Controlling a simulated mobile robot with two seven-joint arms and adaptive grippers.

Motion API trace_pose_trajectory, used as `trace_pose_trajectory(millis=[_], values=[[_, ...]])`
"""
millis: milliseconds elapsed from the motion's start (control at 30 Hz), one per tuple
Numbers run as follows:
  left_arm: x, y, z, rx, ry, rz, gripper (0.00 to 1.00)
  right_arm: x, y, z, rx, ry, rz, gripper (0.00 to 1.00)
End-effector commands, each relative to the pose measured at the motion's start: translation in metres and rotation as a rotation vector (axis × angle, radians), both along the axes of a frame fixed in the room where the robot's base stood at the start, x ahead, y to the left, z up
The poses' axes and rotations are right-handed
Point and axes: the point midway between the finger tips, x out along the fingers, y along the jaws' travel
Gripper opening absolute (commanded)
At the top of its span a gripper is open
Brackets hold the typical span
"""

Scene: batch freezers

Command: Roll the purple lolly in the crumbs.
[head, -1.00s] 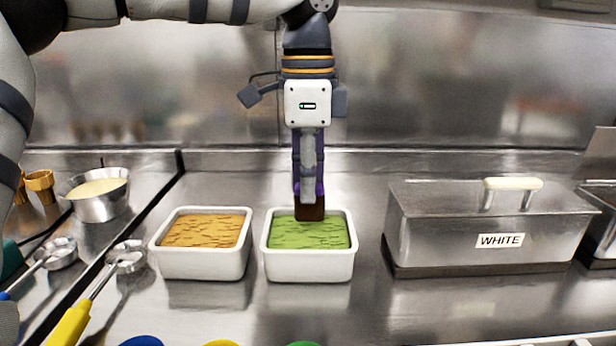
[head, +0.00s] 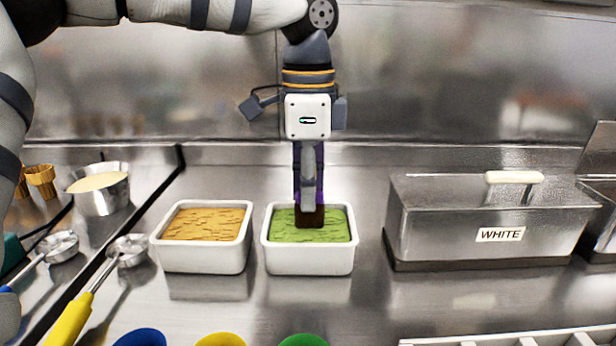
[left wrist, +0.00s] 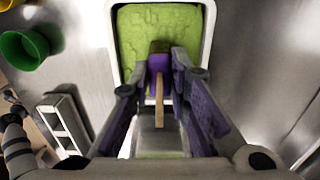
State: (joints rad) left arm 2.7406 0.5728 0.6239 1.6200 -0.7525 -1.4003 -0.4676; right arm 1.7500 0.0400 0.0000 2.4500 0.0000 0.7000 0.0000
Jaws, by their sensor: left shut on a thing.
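The purple lolly (left wrist: 157,66) is in my left gripper (left wrist: 160,84), its pale stick (left wrist: 158,102) pointing back between the fingers. Its dark brown end (head: 310,217) points down into the white tub of green crumbs (head: 310,268). In the head view that end overlaps the green crumbs (head: 337,230) and appears to touch them. The gripper also shows in the head view (head: 309,190), upright above the tub and hiding most of the purple part. My right gripper is out of view.
A white tub of orange-brown crumbs (head: 200,262) stands just left. A lidded metal box marked WHITE (head: 490,222) stands right. Scoops (head: 85,300) and a metal bowl (head: 103,200) are at left. Blue, yellow and green cups and a white rack (head: 510,341) line the front edge.

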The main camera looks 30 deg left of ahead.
Motion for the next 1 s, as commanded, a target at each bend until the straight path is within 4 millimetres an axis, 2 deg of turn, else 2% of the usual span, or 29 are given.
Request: trace_pose_trajectory(millis=[500, 1000], values=[[-0.001, 0.000, -0.033, 0.000, 0.002, -0.001, 0.00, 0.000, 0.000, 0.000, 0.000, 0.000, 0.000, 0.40], [0.000, 0.000, -0.037, 0.001, 0.001, -0.001, 0.00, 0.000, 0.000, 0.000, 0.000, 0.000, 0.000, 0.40]])
